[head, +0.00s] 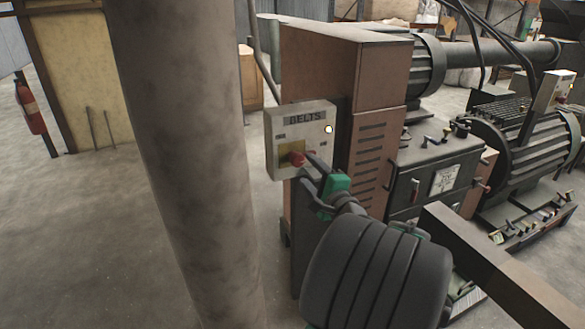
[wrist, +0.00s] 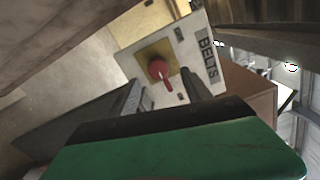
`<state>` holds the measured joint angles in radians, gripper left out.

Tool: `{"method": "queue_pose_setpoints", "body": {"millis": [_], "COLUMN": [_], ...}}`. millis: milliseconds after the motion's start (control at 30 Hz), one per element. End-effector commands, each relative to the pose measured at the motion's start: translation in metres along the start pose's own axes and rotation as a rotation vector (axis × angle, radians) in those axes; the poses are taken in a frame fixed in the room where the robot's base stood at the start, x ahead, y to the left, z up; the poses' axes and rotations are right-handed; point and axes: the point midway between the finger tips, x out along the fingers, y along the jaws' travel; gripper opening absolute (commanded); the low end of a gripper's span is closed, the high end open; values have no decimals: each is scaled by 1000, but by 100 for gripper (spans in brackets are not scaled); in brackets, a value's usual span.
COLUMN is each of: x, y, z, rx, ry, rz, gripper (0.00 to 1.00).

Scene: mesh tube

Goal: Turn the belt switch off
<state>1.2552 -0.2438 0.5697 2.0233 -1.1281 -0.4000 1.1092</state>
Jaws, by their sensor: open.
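The belt switch box (head: 310,116) is a pale box labelled BELTS, mounted on the side of a reddish-brown machine cabinet. It carries a red rotary knob (head: 297,159) on a yellow plate and a small lit lamp (head: 328,129). In the wrist view the red knob (wrist: 158,69) stands ahead of my fingers, with its handle pointing down and slightly right. The box (wrist: 190,42) also shows there. My gripper (head: 306,168) is open, with its fingertips close in front of the knob. In the wrist view my gripper (wrist: 162,98) has a finger on either side of the knob's handle; contact cannot be told.
A thick column (head: 185,150) stands close on the left of the switch box. The machine cabinet (head: 345,60) and motors (head: 520,150) fill the right. A red fire extinguisher (head: 30,106) is at far left. Bare floor lies left of the column.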

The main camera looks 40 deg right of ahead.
Motion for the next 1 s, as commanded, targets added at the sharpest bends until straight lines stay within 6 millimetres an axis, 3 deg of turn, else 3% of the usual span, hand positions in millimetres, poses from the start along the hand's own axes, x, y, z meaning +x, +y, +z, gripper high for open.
{"method": "queue_pose_setpoints", "body": {"millis": [167,533,833,1000], "x": [9,70,75,75], "y": [4,2,3,3], "z": [-6,-10,-10,-9], "rx": [-1,-2,-2,-1], "ry": [7,15,15,14], "rz": [-1,-3,-3,-3], "gripper": [57,57,57,43]}}
